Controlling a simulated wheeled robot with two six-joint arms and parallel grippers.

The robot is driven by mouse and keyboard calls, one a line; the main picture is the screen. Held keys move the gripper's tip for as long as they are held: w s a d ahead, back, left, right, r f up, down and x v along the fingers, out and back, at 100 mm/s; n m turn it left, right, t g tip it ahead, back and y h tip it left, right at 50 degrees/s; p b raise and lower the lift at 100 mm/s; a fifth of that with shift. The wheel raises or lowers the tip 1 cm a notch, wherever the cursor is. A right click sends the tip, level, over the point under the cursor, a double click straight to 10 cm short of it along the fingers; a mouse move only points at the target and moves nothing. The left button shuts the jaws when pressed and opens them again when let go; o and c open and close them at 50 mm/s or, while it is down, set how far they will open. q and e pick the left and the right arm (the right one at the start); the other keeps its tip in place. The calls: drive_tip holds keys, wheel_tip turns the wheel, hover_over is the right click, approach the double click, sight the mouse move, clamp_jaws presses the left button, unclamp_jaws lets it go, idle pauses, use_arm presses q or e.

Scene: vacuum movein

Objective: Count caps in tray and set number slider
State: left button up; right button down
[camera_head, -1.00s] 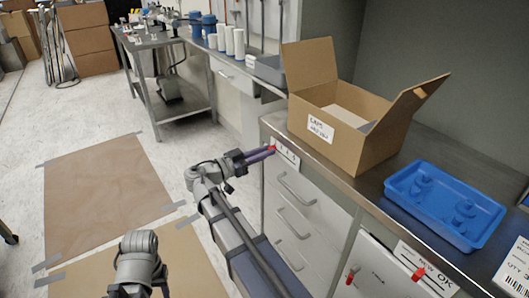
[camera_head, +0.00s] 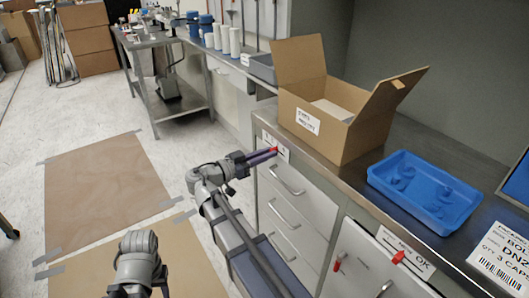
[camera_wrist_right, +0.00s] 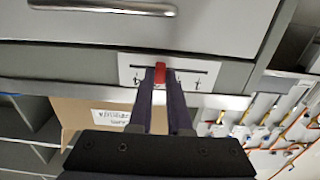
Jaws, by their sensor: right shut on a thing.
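My right gripper (camera_head: 264,156) is shut on the red slider knob (camera_head: 276,150) at the front edge of the counter. The white number plate (camera_head: 285,154) lies behind the knob. In the right wrist view the fingers (camera_wrist_right: 160,90) close around the red knob (camera_wrist_right: 159,76), near the middle of the plate (camera_wrist_right: 205,72); its marks are too small to read. The blue tray (camera_head: 375,182) stands on the counter at the right with blue caps (camera_head: 402,178) in it; their number is unclear. My left arm shows at the bottom, but its gripper is not visible.
An open cardboard box (camera_head: 360,135) with a label stands on the counter beside the tray. Two more red knobs (camera_head: 338,262) show on the cabinet front at right. A sign (camera_head: 500,255) with a barcode is at the lower right. Drawers (camera_head: 290,190) lie below the plate.

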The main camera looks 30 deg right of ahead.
sight(284, 155)
drive_tip(key=s, duration=0.3)
drive_tip(key=shift+s+d, duration=0.15)
drive_tip(key=shift+s, duration=0.25)
drive_tip(key=c, duration=0.8)
unclamp_jaws()
drive_tip(key=shift+c, duration=0.2)
drive_tip(key=a, duration=0.7)
drive_tip(key=shift+s+a, duration=0.3)
drive_tip(key=shift+a, duration=0.1)
